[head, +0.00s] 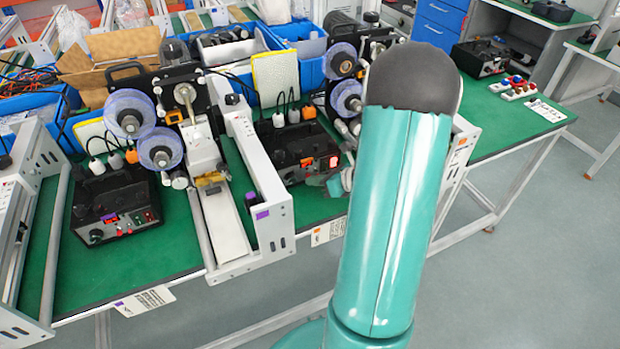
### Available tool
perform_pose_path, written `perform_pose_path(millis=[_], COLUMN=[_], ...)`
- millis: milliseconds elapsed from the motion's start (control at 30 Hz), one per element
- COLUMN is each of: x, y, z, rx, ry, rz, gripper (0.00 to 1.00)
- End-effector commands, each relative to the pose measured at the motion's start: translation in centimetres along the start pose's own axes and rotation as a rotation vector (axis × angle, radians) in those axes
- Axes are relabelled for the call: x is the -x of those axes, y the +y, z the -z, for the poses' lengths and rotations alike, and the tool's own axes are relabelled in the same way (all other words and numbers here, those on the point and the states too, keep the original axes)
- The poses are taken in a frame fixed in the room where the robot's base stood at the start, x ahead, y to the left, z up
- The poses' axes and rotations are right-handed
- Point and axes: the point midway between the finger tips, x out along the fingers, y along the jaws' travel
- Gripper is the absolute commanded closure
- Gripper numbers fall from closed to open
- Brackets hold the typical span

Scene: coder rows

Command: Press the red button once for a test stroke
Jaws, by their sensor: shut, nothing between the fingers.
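My arm crosses the middle of the head view and hides much behind it. A small part of what appears to be my gripper (338,184) shows left of the arm, close to the front right corner of the right black control box (300,150). Its fingers look shut and empty; contact with the box cannot be told. The left black control box (118,205) has a small red button (150,215). A small panel with red and blue buttons (516,86) lies on the far right bench.
Coder machines with purple reels (130,113) stand on the green bench (160,255). A white metal rail (262,180) stands between the two control boxes. Blue bins (240,50) with loose parts line the back. Open floor (530,250) lies at the right.

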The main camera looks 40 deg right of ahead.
Motion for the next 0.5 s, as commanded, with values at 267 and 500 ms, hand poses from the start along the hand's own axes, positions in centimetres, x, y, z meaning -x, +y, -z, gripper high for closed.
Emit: perform_pose_path(millis=[267,500], x=[0.3,1.09], y=[0.15,0.66], z=[0.14,0.71], rx=[0.001,0.0], ry=[-0.001,0.0], rz=[0.001,0.002], gripper=[1.0,1.0])
